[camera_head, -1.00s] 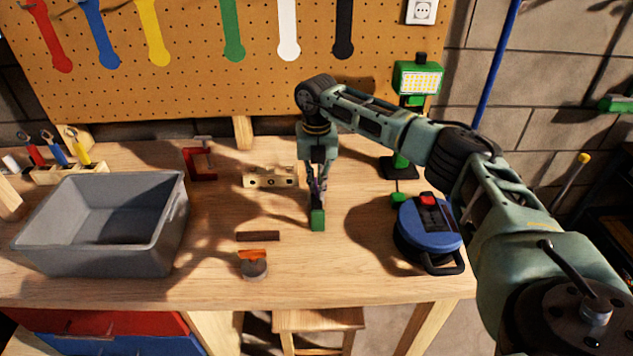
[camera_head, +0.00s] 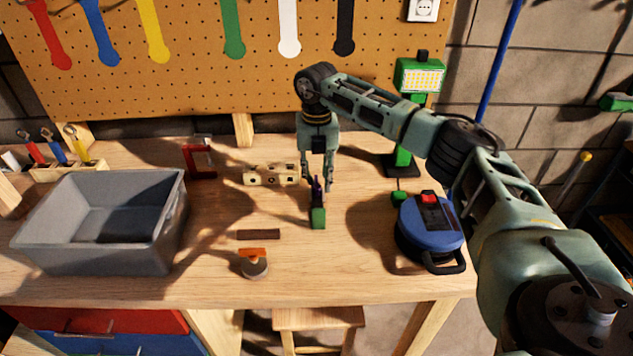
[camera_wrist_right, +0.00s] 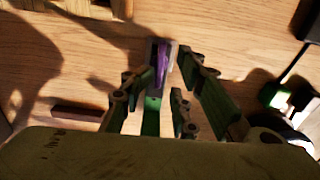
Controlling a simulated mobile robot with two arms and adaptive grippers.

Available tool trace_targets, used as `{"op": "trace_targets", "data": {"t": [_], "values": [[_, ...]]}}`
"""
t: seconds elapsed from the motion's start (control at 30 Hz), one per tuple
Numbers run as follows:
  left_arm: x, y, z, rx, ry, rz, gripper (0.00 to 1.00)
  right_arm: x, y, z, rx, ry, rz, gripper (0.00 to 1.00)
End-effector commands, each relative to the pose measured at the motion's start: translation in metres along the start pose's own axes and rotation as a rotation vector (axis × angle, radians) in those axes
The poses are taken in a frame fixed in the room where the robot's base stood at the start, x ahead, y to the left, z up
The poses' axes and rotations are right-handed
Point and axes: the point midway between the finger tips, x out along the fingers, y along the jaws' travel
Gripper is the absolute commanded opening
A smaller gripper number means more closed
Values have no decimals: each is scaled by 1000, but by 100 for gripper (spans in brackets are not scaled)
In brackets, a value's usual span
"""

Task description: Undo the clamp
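A red C-shaped clamp (camera_head: 200,158) stands at the back of the workbench, left of a pale wooden block with holes (camera_head: 271,176). A small green piece (camera_head: 318,218) with a dark purple upper part (camera_head: 316,190) stands near the bench middle. My right gripper (camera_head: 317,181) is open above it, with its fingers on either side of the purple part. In the right wrist view the purple part (camera_wrist_right: 161,65) and green piece (camera_wrist_right: 152,115) show between the spread fingers. I cannot tell whether any finger touches them. My left gripper is out of view.
A grey bin (camera_head: 100,257) fills the bench's left side. A dark bar (camera_head: 258,235) and an orange-topped round object (camera_head: 254,264) lie near the front. Bare wood lies between.

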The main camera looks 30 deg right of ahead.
Motion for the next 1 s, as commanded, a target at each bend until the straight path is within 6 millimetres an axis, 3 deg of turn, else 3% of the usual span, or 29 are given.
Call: {"op": "trace_targets", "data": {"t": [0.2, 0.4, 0.6, 1.0], "values": [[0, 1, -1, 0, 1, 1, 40, -50, 2, 0, -3, -4, 3, 26], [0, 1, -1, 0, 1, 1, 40, -82, 3, 0, -3, 0, 3, 26], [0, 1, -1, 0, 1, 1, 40, -93, 3, -1, -4, 2, 1, 26], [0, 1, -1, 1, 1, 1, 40, -93, 3, -1, -5, 2, 1, 26]]}}
